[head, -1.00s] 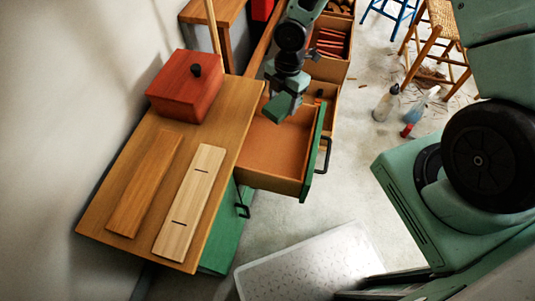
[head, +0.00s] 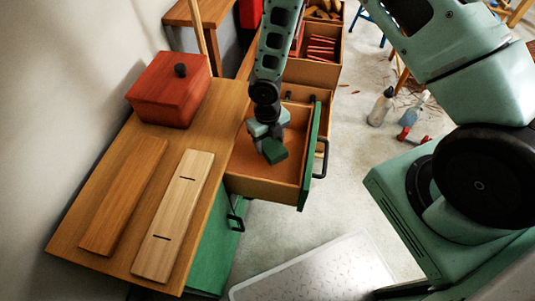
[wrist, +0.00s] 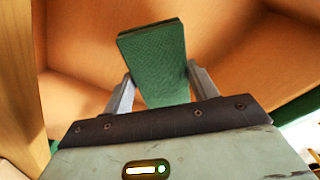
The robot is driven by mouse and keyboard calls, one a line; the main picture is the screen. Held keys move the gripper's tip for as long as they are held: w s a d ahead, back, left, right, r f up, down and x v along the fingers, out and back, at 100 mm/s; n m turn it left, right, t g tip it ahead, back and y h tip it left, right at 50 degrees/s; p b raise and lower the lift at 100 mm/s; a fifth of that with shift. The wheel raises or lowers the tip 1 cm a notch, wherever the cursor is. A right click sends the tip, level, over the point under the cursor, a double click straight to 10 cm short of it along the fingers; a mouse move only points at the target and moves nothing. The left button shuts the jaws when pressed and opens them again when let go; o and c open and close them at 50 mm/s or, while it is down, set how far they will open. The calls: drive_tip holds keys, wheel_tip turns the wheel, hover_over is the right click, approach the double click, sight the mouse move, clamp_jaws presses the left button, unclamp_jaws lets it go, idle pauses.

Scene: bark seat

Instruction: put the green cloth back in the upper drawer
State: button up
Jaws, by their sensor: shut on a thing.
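The green cloth (wrist: 155,62) looks like a folded flat block in the wrist view, held between the two fingers of my gripper (wrist: 158,92). In the head view the cloth (head: 272,151) hangs tilted below my gripper (head: 268,134). Both are within the outline of the open upper drawer (head: 258,190), which has a wooden inside and a green front (head: 310,150) with a black handle. In the wrist view the drawer's bare walls (wrist: 85,105) surround the cloth. I cannot tell whether the cloth touches the drawer floor. No other thing shows in the drawer.
The wooden cabinet top (head: 105,245) left of the drawer holds a red lidded box (head: 168,92) and two boards. A green cabinet door (head: 215,250) is below. Other open drawers (head: 318,72) stand behind. Bottles (head: 381,106) and a pale mat (head: 315,275) are on the floor.

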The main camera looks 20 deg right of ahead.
sight(270, 152)
drive_tip(key=shift+f+b, duration=0.45)
drive_tip(key=shift+f, duration=2.15)
drive_tip(key=shift+f, duration=0.2)
drive_tip(key=o, duration=0.9)
